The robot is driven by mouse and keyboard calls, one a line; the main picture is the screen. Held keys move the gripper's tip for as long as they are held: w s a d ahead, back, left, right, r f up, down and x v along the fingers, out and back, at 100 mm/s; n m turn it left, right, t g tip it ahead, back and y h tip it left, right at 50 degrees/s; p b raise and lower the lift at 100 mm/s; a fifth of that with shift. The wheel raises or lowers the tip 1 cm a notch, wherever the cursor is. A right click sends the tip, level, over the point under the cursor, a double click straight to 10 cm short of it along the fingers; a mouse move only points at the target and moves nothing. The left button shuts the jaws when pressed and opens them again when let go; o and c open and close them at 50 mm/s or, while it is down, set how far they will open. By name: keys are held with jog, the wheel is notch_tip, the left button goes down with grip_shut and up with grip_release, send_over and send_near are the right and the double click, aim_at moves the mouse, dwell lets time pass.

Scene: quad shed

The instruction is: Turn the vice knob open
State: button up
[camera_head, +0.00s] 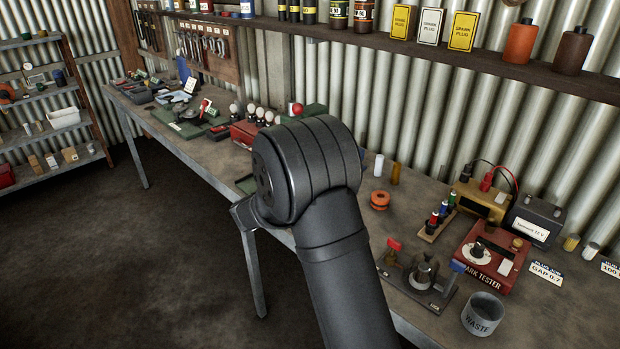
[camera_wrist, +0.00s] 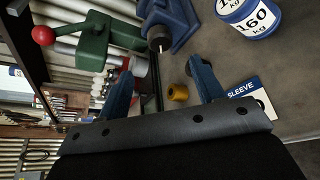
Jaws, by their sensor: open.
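In the wrist view, a red ball knob (camera_wrist: 43,35) sits at the end of a metal bar at upper left. The bar runs to a green vice-like body (camera_wrist: 108,38). A red knob (camera_head: 297,109) and green body also show in the head view, partly hidden behind my arm. My gripper (camera_wrist: 163,78) is open, its two blue fingers apart. The knob is up and left of the fingers in the wrist view, clear of them. A small yellow sleeve (camera_wrist: 178,92) appears between the fingers, on the bench; nothing looks gripped. The head view hides my fingers.
Near the fingers are a blue block with a dark shaft (camera_wrist: 170,20), a blue-and-white 160 kg pot (camera_wrist: 248,14) and a SLEEVE card (camera_wrist: 245,92). The bench also holds a red spark tester (camera_head: 487,258) and a waste tin (camera_head: 483,313). A shelf (camera_head: 400,48) runs above.

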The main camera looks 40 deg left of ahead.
jog(key=x, duration=1)
jog(key=shift+w+f, duration=0.15)
jog(key=shift+w, duration=0.1)
jog(key=c, duration=1)
